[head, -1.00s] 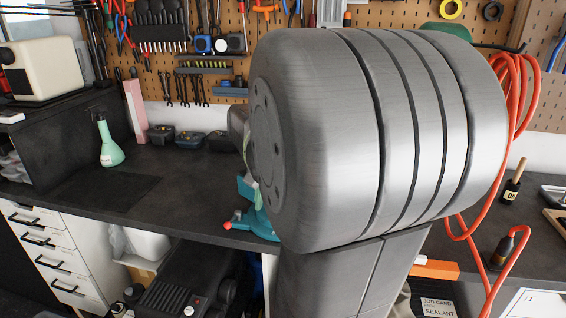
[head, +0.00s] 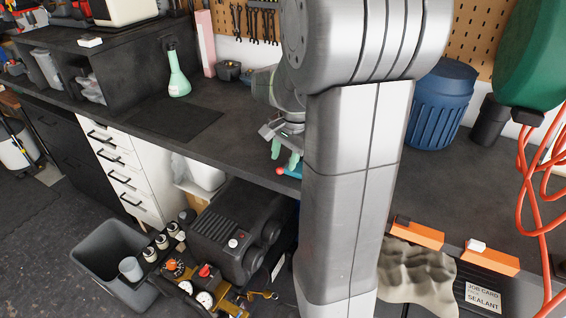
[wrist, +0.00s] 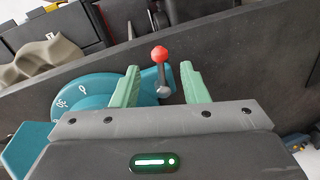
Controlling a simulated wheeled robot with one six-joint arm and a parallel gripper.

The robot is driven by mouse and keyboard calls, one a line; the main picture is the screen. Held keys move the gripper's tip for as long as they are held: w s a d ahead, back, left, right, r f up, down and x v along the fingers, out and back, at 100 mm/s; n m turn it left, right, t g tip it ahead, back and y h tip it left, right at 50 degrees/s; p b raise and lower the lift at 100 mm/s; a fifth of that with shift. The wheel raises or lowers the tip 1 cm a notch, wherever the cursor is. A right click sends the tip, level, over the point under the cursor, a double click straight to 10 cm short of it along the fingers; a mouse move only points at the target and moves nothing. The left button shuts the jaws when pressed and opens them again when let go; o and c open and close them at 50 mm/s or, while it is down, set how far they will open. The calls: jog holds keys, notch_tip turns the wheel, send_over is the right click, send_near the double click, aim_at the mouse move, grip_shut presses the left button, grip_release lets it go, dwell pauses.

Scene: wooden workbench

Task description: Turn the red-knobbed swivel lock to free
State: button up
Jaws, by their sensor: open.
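The swivel lock's red knob (wrist: 159,53) sits on a short dark lever (wrist: 161,75) in the wrist view. My gripper (wrist: 160,68) is open, with one green finger on each side of the lever; a gap shows on both sides. The knob reaches a little past the fingertips. In the head view the red knob (head: 280,171) is small at the bench's front edge, just below my gripper (head: 287,150). My arm hides most of the vise there.
The dark bench top (head: 235,145) is clear left of the vise. A green spray bottle (head: 177,75) stands farther back. A blue ribbed bin (head: 440,105) stands to the right. A black compressor (head: 240,235) sits below the bench edge.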

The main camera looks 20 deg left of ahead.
jog(key=shift+w+a+f, duration=0.1)
jog(key=shift+a+f, duration=0.05)
jog(key=shift+f, duration=0.55)
jog(key=shift+a+f, duration=0.15)
jog(key=shift+f, duration=0.55)
jog(key=shift+c, duration=0.4)
grip_shut()
jog(key=shift+d+n, duration=0.4)
jog(key=shift+n, duration=0.6)
jog(key=shift+o, duration=0.4)
grip_release()
jog(key=shift+r, duration=0.1)
notch_tip(320, 180, up, 13)
jog(key=d, duration=0.2)
jog(key=shift+s+d+r, duration=0.2)
jog(key=shift+d, duration=0.2)
